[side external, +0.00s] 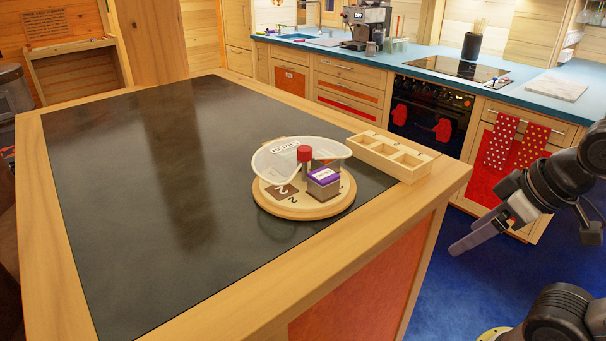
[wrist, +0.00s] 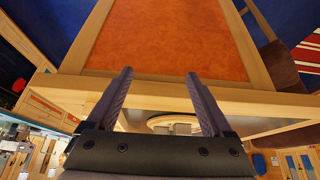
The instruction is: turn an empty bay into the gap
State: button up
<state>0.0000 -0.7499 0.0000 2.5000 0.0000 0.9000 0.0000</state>
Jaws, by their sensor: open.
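A round wooden turntable (side external: 304,207) sits on the dark table top near its right corner. A pale, see-through cover (side external: 272,160) spreads over its back part, around a red-topped knob (side external: 304,153). The front is uncovered: a brown square marked 2 (side external: 284,192) lies bare there, and a purple-topped box (side external: 323,177) stands to its right. Something orange shows partly behind the box. Other bays are hard to make out under the cover. My gripper (side external: 455,248) is open and empty, off the table to the right; its two fingers also show apart in the wrist view (wrist: 160,74).
A wooden tray with several compartments (side external: 417,162) stands right behind the turntable, at the table's edge; they look empty. The table top (side external: 130,170) is clear to the left. The table's orange side panel (side external: 350,285) faces my arm. Kitchen counters stand behind.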

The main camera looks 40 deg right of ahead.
dwell(0.4)
jog(key=c, duration=0.3)
jog(key=w+d+r+m+h, duration=0.4)
jog(key=w+d+r+m, duration=0.1)
jog(key=d+r+m, duration=0.1)
jog(key=w+a+r+m+t+h, duration=0.25)
jog(key=w+r, duration=0.25)
jog(key=w, duration=0.3)
jog(key=n+t+y, duration=0.3)
jog(key=n+t, duration=0.2)
send_near(307, 151)
jog(key=shift+h, duration=0.25)
jog(key=x, duration=0.9)
jog(key=shift+w+f, duration=0.2)
jog(key=shift+w, duration=0.15)
